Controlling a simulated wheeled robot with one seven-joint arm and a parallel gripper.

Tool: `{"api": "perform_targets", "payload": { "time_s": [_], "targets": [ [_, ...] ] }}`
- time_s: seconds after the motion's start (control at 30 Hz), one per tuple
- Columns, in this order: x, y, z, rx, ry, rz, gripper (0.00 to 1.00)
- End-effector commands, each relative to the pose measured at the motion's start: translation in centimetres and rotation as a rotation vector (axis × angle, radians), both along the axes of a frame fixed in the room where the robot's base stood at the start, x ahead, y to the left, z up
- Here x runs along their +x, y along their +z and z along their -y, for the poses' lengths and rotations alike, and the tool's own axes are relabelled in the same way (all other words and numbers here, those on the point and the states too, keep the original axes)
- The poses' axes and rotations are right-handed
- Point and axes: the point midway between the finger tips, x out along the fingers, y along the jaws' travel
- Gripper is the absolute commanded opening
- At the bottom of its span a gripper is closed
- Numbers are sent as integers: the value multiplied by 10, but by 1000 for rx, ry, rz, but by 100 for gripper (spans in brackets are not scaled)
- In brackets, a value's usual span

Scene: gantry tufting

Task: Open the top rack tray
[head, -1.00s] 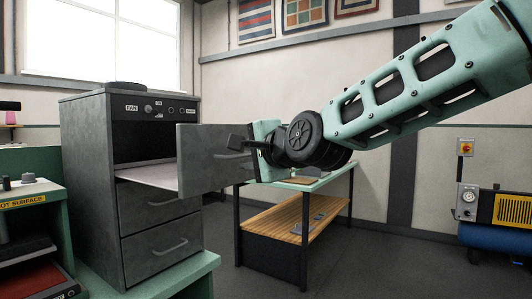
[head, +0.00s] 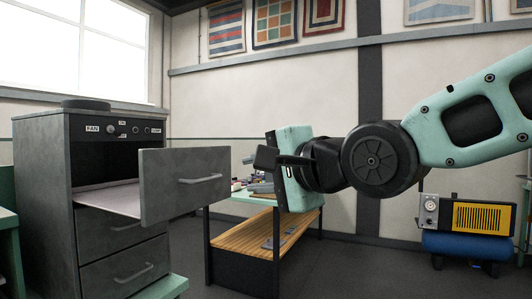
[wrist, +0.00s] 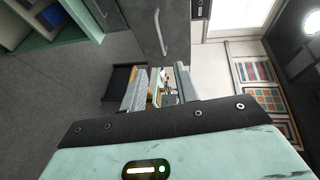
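The top rack tray (head: 108,199) is pulled well out of the dark grey cabinet (head: 45,190), with a pale inner surface showing. Its grey front panel (head: 160,200) carries a bar handle (head: 200,179). The handle also shows upright near the top of the wrist view (wrist: 160,33). My gripper (head: 262,159) is to the right of the panel and handle, apart from them. In the wrist view its two fingers (wrist: 160,88) stand apart with nothing between them, so it is open and empty.
Two shut drawers (head: 125,250) with bar handles lie below the tray. A green-topped table (head: 262,200) with a wooden lower shelf stands behind my gripper. A blue and yellow compressor (head: 470,225) stands at the right. The grey floor (head: 375,272) in front is clear.

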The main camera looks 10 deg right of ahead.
Motion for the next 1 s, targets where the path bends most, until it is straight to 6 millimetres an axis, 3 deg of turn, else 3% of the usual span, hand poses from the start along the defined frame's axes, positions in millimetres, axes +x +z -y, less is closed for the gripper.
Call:
{"api": "perform_targets", "payload": {
  "time_s": [0.07,0.8,0.9,1.0],
  "targets": [
    [-4,7,2,0,0,-2,31],
    [-14,2,9,-5,-6,1,31],
    [-17,-11,7,-71,10,-17,31],
    [-28,-47,2,-252,69,-65,31]
  ]
}}
